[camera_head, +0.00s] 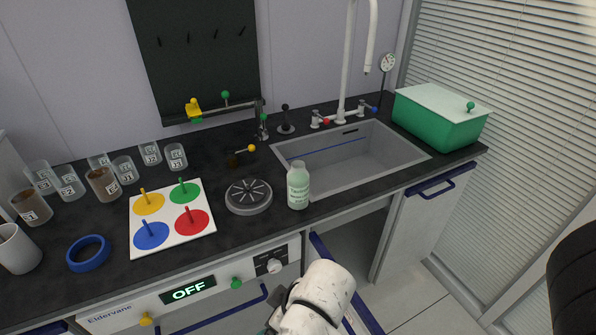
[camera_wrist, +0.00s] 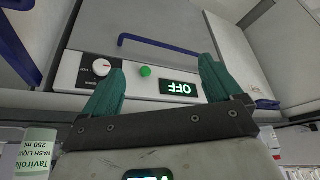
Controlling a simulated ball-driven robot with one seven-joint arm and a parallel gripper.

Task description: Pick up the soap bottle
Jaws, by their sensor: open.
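The soap bottle (camera_head: 298,186) is pale green with a label and a light cap. It stands upright on the dark counter near its front edge, just left of the sink. In the head view my white arm is below the counter edge, and the gripper is almost wholly cut off by the bottom edge.
A round grey metal disc (camera_head: 248,196) sits close left of the bottle. The sink (camera_head: 392,160) opens to its right. A white board with coloured discs (camera_head: 136,238), several labelled beakers and a blue ring (camera_head: 88,253) lie further left. A green box (camera_head: 437,125) stands right.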

